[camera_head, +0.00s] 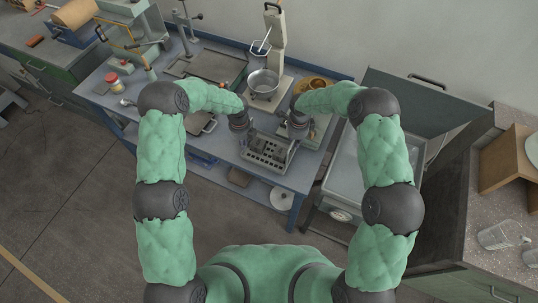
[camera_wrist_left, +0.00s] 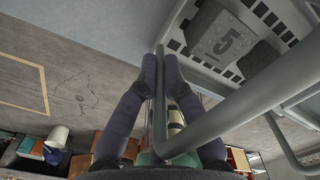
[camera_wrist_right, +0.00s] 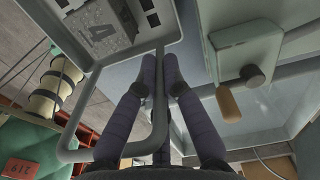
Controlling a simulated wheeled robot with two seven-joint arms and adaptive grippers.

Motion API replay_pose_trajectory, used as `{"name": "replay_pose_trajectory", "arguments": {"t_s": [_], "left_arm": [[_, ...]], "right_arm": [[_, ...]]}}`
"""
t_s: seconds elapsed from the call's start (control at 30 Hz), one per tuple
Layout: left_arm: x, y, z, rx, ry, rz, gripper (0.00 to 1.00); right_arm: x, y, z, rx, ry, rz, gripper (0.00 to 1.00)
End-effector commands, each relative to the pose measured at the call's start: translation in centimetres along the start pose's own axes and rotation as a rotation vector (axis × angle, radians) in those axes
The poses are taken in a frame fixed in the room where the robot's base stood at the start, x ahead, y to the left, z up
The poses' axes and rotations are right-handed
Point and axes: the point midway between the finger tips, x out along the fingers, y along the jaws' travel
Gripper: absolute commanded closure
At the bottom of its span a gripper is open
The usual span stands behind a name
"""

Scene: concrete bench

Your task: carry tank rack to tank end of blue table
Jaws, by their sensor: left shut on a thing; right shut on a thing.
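The tank rack (camera_head: 268,150) is a grey slotted rack with bar handles at its two ends, at the near part of the blue table (camera_head: 303,165). My left gripper (camera_head: 243,129) is shut on its left handle, a bent grey bar (camera_wrist_left: 162,105). A block marked 5 (camera_wrist_left: 224,42) shows in the rack there. My right gripper (camera_head: 294,134) is shut on the right handle (camera_wrist_right: 160,105); a block marked 4 (camera_wrist_right: 98,30) shows beside it. I cannot tell whether the rack touches the tabletop. The grey tank (camera_head: 346,180) with its raised lid (camera_head: 418,103) stands at the table's right end.
A steel pot (camera_head: 263,84) on a stand is behind the rack. A brown round item (camera_head: 312,86) sits at back right. A jar (camera_head: 112,79) is at the table's left. A stone-topped counter (camera_head: 480,195) with glass beakers is at far right.

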Motion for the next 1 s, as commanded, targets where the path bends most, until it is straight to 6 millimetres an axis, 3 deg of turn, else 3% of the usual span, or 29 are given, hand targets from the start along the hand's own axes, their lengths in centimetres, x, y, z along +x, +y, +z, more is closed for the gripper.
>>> {"name": "replay_pose_trajectory", "arguments": {"t_s": [0.07,0.1,0.17,0.2,0.63,1.0], "left_arm": [[0.4,-0.3,-0.1,0.001,-0.001,-0.005,1.0],[0.4,-0.3,-0.2,0.002,0.001,-0.004,0.85],[0.3,-0.3,-0.2,0.002,0.001,-0.004,0.68],[0.3,-0.2,-0.2,0.001,0.001,-0.003,0.67],[-0.6,-0.1,0.0,0.0,-0.001,-0.001,0.67],[-7.4,-0.2,0.1,0.0,-0.003,-0.004,0.67]], "right_arm": [[0.4,0.0,0.3,-0.001,-0.005,-0.002,1.0],[0.5,0.1,0.3,-0.002,-0.004,0.001,0.85],[0.3,0.1,0.3,-0.002,-0.003,0.001,0.68],[0.3,0.1,0.3,-0.002,-0.003,0.001,0.67],[0.3,0.0,0.1,0.0,-0.001,0.0,0.67],[0.3,0.0,0.0,0.0,0.0,0.0,0.67]]}}
